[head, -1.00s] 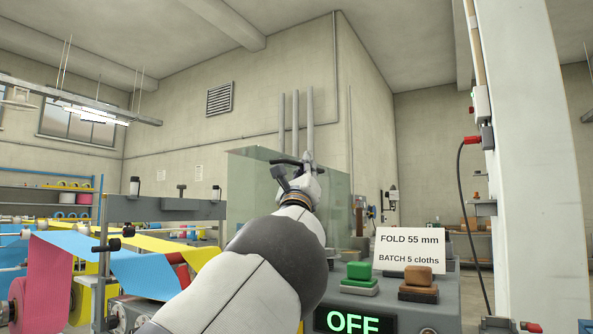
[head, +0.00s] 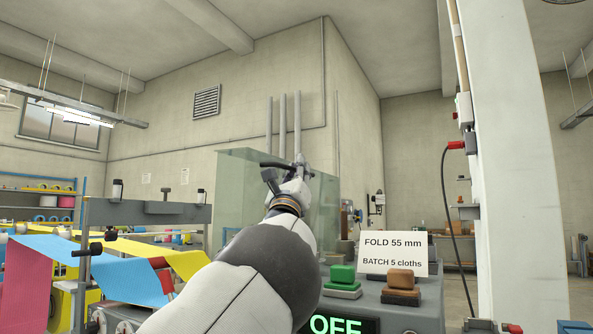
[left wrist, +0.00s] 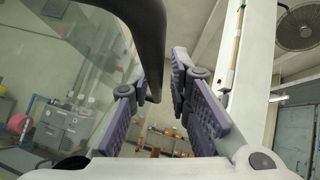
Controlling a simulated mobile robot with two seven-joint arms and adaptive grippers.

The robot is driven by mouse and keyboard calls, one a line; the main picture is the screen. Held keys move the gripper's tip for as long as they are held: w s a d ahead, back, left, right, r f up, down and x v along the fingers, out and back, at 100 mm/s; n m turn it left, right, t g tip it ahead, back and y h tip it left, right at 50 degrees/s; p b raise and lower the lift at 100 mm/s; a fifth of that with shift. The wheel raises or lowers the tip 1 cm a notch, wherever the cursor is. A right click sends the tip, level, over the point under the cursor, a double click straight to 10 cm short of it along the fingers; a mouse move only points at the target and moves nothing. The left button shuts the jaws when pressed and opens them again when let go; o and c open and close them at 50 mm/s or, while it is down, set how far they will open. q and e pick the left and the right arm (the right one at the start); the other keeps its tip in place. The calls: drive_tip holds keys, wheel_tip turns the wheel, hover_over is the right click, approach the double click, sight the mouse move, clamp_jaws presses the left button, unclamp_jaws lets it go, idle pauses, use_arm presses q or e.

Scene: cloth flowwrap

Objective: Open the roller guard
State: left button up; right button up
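The roller guard (head: 240,190) is a clear, greenish box-like cover on the machine, in the middle of the head view. It looks closed. Its dark handle (head: 276,164) stands at the top, and in the left wrist view the handle (left wrist: 146,40) is a thick dark bar curving down from the top. My left gripper (head: 291,176) is raised at the handle. In the left wrist view its purple-padded fingers (left wrist: 160,70) are apart, with the handle's lower end in the gap; I cannot tell whether they touch it. My right gripper is out of view.
A control box with a green button (head: 342,276), an orange-brown button (head: 400,280), an OFF display (head: 338,325) and a sign (head: 393,252) stands right of my arm. Coloured cloth webs (head: 100,262) run at left. A white pillar (head: 515,170) stands at right.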

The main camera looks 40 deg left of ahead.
use_arm(q)
drive_tip(key=shift+s+f, duration=0.1)
drive_tip(key=shift+s+f, duration=0.2)
drive_tip(key=shift+f, duration=0.1)
drive_tip(key=v, duration=1.1)
drive_tip(key=shift+d, duration=0.2)
